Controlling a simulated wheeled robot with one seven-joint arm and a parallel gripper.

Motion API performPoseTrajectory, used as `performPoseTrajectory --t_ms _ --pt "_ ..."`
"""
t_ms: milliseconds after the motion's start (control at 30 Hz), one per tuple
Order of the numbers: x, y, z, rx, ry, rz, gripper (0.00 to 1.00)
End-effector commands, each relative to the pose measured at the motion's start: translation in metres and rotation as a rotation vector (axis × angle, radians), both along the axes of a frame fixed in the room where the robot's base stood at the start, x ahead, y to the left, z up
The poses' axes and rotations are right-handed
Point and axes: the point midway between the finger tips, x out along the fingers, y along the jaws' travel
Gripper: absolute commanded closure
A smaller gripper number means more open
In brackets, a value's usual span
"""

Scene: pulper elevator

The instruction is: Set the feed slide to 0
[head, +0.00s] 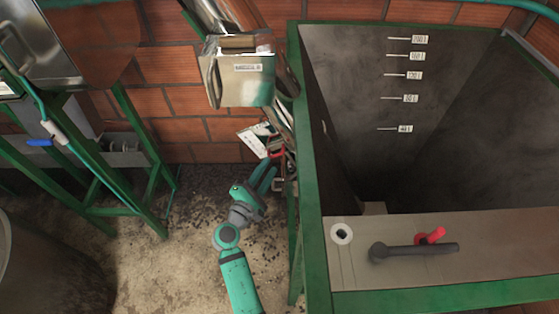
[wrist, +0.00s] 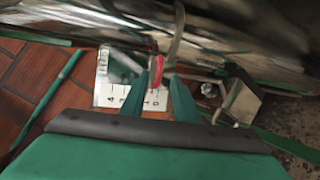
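The feed slide's scale plate (head: 254,139) is a small white plate on the side of the metal chute. A red part, seemingly the slide's handle (head: 277,153), is at the plate's right end. My gripper (head: 271,172) is just below the red part, fingers apart. In the wrist view my gripper (wrist: 166,72) shows a gap between its fingers; contact with the red part is unclear.
A metal chute box (head: 240,80) hangs above. A green frame (head: 145,165) stands left; bare floor lies between.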

Motion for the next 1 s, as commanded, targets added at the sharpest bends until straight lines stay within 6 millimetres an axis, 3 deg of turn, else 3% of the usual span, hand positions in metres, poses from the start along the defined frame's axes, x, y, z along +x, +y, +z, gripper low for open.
performPoseTrajectory --t_ms 300,667,700,800,1000 --pt "0.036 -0.023 0.0 0.001 0.0 -0.009 0.72" --pt "0.041 -0.031 0.0 0.001 0.001 -0.016 0.72" --pt "0.041 -0.032 -0.001 0.001 0.001 -0.016 0.74" --pt "0.041 -0.031 0.0 0.001 0.001 -0.016 0.98" --pt "0.041 -0.03 0.0 0.001 0.001 -0.014 1.0"
